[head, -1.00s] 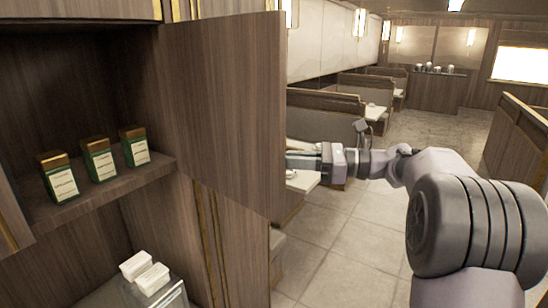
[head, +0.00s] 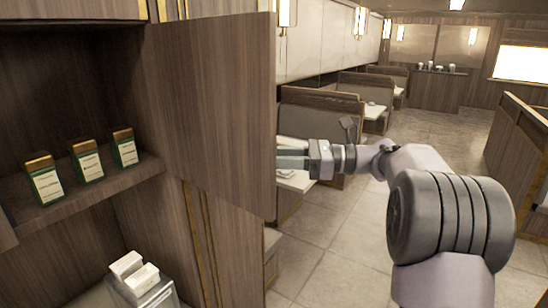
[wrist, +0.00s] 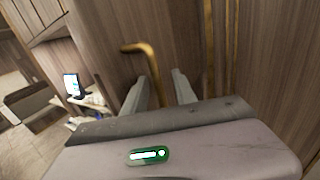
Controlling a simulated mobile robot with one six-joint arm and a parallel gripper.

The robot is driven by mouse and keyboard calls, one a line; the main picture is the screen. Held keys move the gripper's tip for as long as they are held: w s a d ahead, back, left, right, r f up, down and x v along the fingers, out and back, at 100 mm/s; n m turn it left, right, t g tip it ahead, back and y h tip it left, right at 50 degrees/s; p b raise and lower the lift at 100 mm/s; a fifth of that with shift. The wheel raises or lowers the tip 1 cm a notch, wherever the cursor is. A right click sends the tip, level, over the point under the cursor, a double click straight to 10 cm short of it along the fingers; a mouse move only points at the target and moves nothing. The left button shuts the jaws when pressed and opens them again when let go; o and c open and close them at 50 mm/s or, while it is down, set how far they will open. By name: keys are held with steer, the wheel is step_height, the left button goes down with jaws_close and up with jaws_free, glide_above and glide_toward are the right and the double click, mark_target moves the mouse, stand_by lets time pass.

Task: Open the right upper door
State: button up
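The right upper door (head: 212,115), a brown wood panel, stands swung out from the cabinet in the head view, and the shelf behind it is exposed. My gripper (head: 290,158) is on the far side of the door at its free edge; part of the fingers is hidden behind the panel. In the wrist view, my gripper (wrist: 166,92) has its two grey fingers apart. A bent brass handle (wrist: 152,62) runs down between them, close to the left finger, with a gap to the right finger.
Several green bottles with gold caps (head: 87,160) stand on the shelf (head: 100,195). White boxes (head: 135,275) sit below. Booths with tables (head: 300,182) line the wall beyond the door. The tiled aisle (head: 355,225) is open.

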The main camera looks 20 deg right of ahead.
steer(key=shift+d, duration=0.1)
steer(key=b+v, duration=0.3)
steer(key=v, duration=1.4)
steer(key=shift+s, duration=0.1)
